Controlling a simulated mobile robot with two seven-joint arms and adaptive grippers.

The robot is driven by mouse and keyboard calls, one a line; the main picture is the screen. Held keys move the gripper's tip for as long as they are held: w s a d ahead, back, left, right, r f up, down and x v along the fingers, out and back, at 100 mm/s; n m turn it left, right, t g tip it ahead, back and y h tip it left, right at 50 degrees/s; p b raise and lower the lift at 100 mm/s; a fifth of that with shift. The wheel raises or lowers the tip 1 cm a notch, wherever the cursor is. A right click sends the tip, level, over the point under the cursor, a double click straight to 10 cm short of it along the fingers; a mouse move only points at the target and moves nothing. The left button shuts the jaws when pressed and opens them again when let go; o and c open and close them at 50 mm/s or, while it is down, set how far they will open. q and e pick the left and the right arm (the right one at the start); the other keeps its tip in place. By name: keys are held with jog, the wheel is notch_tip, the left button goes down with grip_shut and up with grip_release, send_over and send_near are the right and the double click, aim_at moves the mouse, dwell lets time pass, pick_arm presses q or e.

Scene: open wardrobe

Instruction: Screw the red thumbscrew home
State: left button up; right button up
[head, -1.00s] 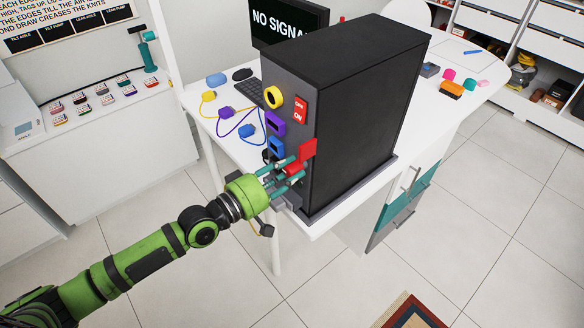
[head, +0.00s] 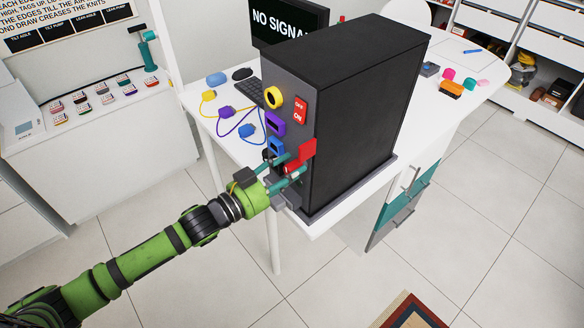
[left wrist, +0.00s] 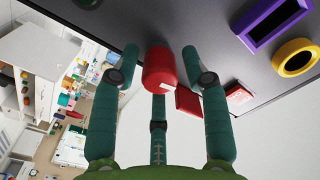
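The red thumbscrew (head: 292,167) sits low on the front of the black computer tower (head: 365,105). In the left wrist view the thumbscrew (left wrist: 158,71) is a red cylinder between my three teal fingers. My left gripper (head: 287,164) is around it, with the fingers spread. In the left wrist view my left gripper (left wrist: 160,62) shows gaps between the screw and the two side fingers, so it looks open. The third finger lies below the screw in that view. The screw's threaded end is hidden. My right gripper is not in view.
A red plate (head: 308,149) sticks out beside the screw. Blue (head: 276,146), purple (head: 275,123) and yellow (head: 273,97) ports are above it. A red switch (head: 299,111) is on the front. Coloured cables with plugs (head: 247,131) lie on the white table left of the tower.

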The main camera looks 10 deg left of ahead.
pick_arm(q)
jog(key=shift+c, duration=0.4)
jog(key=shift+r+n+p, duration=0.15)
jog(key=shift+n+p, duration=0.3)
jog(key=shift+n, duration=0.05)
jog(key=n+p, duration=0.1)
jog(key=n, duration=0.2)
jog(key=shift+n+p, duration=0.55)
jog(key=shift+n, duration=0.65)
jog(key=n, duration=0.7)
jog(key=shift+n, duration=0.3)
jog(key=n, duration=0.3)
